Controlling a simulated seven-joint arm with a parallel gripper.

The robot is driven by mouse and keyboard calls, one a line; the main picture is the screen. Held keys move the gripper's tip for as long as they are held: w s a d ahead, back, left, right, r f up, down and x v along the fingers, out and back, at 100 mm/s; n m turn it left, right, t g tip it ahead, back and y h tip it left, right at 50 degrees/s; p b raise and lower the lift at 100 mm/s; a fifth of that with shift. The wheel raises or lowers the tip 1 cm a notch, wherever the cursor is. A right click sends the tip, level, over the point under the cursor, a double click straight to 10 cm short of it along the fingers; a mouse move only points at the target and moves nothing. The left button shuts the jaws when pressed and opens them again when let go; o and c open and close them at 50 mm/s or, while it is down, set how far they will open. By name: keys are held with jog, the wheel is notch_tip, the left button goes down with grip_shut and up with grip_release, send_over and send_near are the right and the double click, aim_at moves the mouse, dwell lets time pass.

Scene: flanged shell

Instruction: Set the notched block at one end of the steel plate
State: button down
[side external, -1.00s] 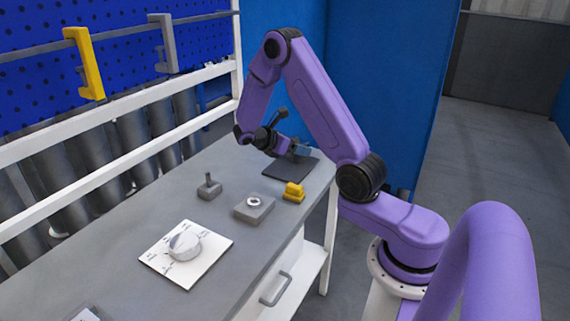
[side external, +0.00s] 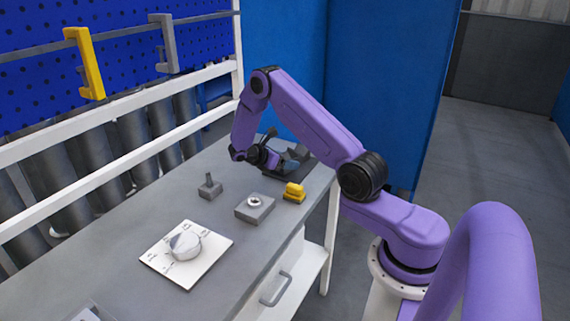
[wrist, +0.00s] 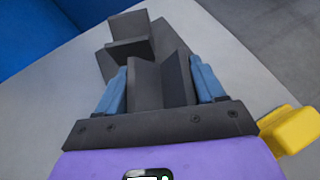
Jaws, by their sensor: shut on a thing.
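My gripper (wrist: 160,88) has blue fingers closed on the sides of a dark grey notched block (wrist: 146,85), whose facing surfaces form a V. In the side external view, my gripper (side external: 282,160) is low over the dark steel plate (side external: 282,174) at the far right end of the bench, and the held block is hard to make out there. In the wrist view, another dark stepped shape (wrist: 128,27) lies just beyond the held block. Most of the plate is hidden by the gripper and blocks, so I cannot tell whether the held block touches it.
A yellow piece (side external: 294,192) sits close to the plate and also shows in the wrist view (wrist: 290,130). A grey block with a ring (side external: 254,208), a small block with a peg (side external: 209,188) and a white dial panel (side external: 186,248) stand nearer on the grey bench (side external: 130,222).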

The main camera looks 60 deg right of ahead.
jog(key=shift+f, duration=0.45)
jog(key=shift+f, duration=0.1)
jog(key=shift+c, duration=0.6)
grip_release()
jog(key=shift+f, duration=0.1)
